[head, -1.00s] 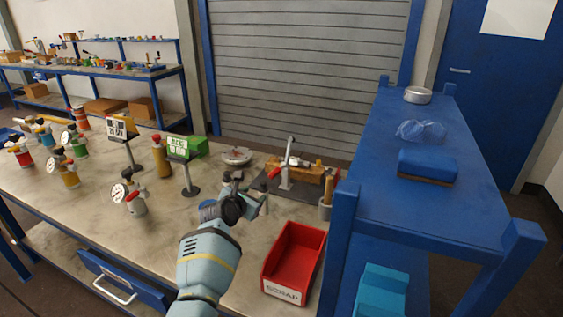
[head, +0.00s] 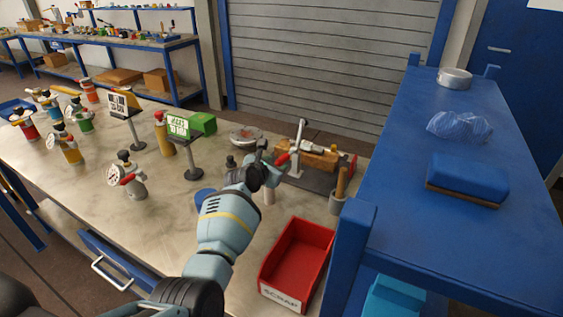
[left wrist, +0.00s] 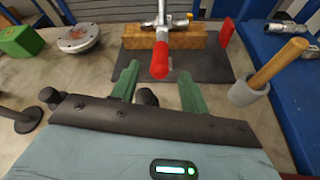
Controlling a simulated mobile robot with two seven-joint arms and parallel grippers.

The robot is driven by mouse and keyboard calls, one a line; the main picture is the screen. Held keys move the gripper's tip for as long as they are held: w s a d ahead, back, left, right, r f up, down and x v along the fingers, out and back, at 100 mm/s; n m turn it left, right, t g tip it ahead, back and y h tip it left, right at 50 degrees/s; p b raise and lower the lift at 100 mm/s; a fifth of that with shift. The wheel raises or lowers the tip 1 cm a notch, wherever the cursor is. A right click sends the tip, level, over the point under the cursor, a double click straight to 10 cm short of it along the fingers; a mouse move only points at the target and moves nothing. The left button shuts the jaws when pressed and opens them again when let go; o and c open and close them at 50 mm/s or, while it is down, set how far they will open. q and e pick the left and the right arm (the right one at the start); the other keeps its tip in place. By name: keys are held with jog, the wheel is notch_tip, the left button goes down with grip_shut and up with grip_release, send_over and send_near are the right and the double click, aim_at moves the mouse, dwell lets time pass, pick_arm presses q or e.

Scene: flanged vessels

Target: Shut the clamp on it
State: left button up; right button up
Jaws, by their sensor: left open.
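The clamp (head: 297,148) stands on a dark base plate (head: 318,182) at the back right of the bench, with a silver bar sticking up. Its red handle (head: 283,159) points out towards my left gripper (head: 266,163); the handle also shows in the left wrist view (left wrist: 160,61). A wooden block (head: 322,160) lies on the plate behind the handle; it also shows in the left wrist view (left wrist: 190,40). My left gripper is open, its green fingers either side of the handle's line in the left wrist view, apparently just short of its tip. My right gripper is out of view.
A red scrap bin (head: 298,258) stands near the front edge. A grey cup with a wooden handle (head: 338,195) is right of the plate. A blue shelf (head: 440,220) bounds the right side. A round metal flange (head: 245,134) and sign stands (head: 188,150) are left.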

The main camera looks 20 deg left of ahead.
aim_at(278, 164)
pick_arm(q)
jog(key=x, duration=0.1)
jog(key=b+x, duration=0.1)
jog(key=x, duration=0.1)
jog(key=shift+f, duration=0.45)
jog(key=shift+w+b, duration=0.4)
jog(key=shift+w, duration=0.3)
jog(key=shift+r, duration=0.1)
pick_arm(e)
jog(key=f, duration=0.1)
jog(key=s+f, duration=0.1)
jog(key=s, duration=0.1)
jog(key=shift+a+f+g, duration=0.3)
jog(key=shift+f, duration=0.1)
pick_arm(q)
jog(key=shift+c, duration=0.3)
grip_shut()
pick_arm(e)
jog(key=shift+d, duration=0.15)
